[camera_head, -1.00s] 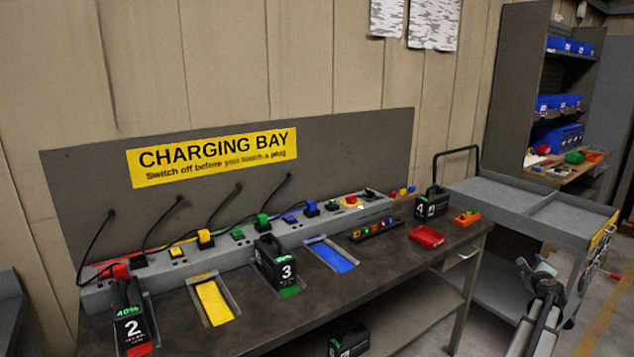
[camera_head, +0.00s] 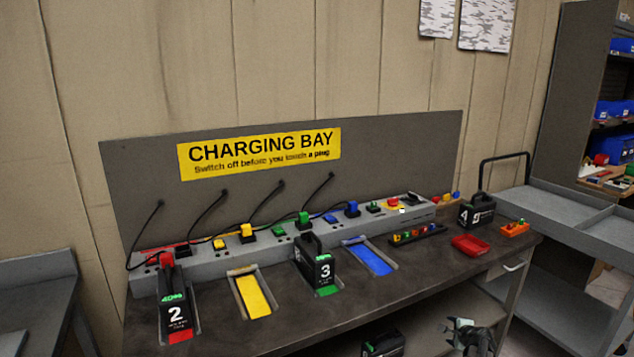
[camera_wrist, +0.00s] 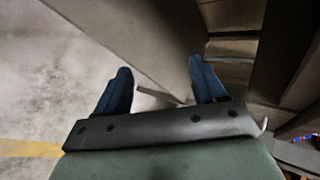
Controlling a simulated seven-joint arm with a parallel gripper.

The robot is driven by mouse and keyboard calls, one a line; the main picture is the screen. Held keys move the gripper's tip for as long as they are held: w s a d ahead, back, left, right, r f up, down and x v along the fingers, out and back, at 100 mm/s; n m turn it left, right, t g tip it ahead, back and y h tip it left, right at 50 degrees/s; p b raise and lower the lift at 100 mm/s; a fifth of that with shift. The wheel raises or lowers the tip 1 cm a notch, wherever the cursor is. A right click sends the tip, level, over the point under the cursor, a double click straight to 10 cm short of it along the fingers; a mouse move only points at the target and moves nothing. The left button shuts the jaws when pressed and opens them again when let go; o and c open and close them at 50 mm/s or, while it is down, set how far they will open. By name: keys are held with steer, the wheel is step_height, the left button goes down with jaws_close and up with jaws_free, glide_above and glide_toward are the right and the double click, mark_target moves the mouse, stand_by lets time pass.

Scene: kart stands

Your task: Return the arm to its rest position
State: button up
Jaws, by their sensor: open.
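My gripper (camera_wrist: 163,90) shows in the wrist view with its two blue fingers spread apart and nothing between them. Beyond the fingers are pale floor and grey furniture surfaces. In the head view part of my arm's end (camera_head: 470,335) shows at the bottom right, low in front of the charging bench (camera_head: 420,275) and apart from it. The fingertips cannot be made out in that view.
On the bench, battery 2 (camera_head: 174,305) and battery 3 (camera_head: 316,265) stand in bays; the yellow bay (camera_head: 256,295) and blue bay (camera_head: 370,257) are empty. Battery 4 (camera_head: 477,212) stands at the right end near a red tray (camera_head: 470,246). A grey cart (camera_head: 560,232) stands to the right.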

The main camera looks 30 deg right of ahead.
steer(key=w+a+f+n+g+y, duration=0.1)
steer(key=w+a+f+n, duration=0.15)
steer(key=a, duration=0.35)
steer(key=w+a+f+n+y, duration=0.1)
steer(key=a+f+y, duration=0.1)
steer(key=a+f, duration=0.35)
steer(key=w+a+f+n+g+y, duration=0.1)
steer(key=a+f+n, duration=0.1)
steer(key=a, duration=0.6)
steer(key=s+a+f+n+g+y, duration=0.2)
steer(key=a+f+n, duration=0.15)
steer(key=a, duration=0.75)
steer(key=s+a+f+n+g+y, duration=0.15)
steer(key=a+f, duration=0.35)
steer(key=a, duration=0.6)
steer(key=s+a+f+n+g, duration=0.3)
steer(key=s+a+n, duration=0.1)
steer(key=s+a, duration=0.4)
steer(key=s+a+f+n+g, duration=0.2)
steer(key=s+a+n+g, duration=0.15)
steer(key=s+a, duration=0.4)
steer(key=s+a+n+g+h, duration=0.1)
steer(key=s+a+n+g, duration=0.1)
steer(key=s, duration=0.5)
steer(key=s+a+n+g+h, duration=0.2)
steer(key=s+a+n, duration=0.2)
steer(key=s, duration=0.3)
steer(key=shift+s+a+n, duration=0.25)
steer(key=shift+a+n, duration=0.15)
steer(key=shift+a, duration=0.5)
